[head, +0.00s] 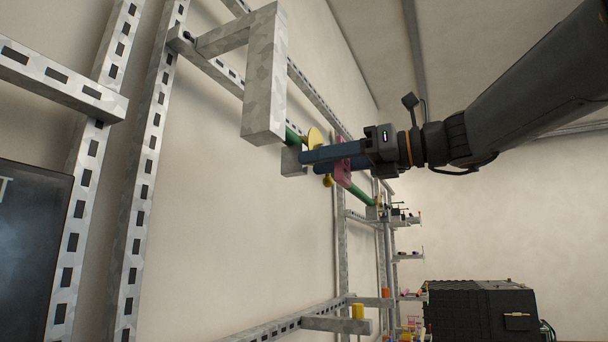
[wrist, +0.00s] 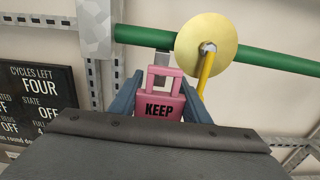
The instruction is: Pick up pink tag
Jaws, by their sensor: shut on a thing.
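The pink tag (wrist: 161,106) carries the word KEEP and has a loop at its top. In the wrist view it sits between the two blue fingers of my gripper (wrist: 160,98), which is shut on it. Its loop is close to a grey bracket below the green pipe (wrist: 140,36); I cannot tell if they touch. In the head view the pink tag (head: 343,164) shows at the blue fingers of my gripper (head: 310,163), partly hidden by them. The green pipe (head: 361,195) runs behind the fingers.
A yellow disc with a yellow handle (wrist: 207,46) sits on the pipe, right of the tag. A dark sign (wrist: 36,100) hangs at the left. Metal wall rails (head: 145,150) and a jutting grey frame (head: 266,85) are near the arm. A black case (head: 480,312) stands lower right.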

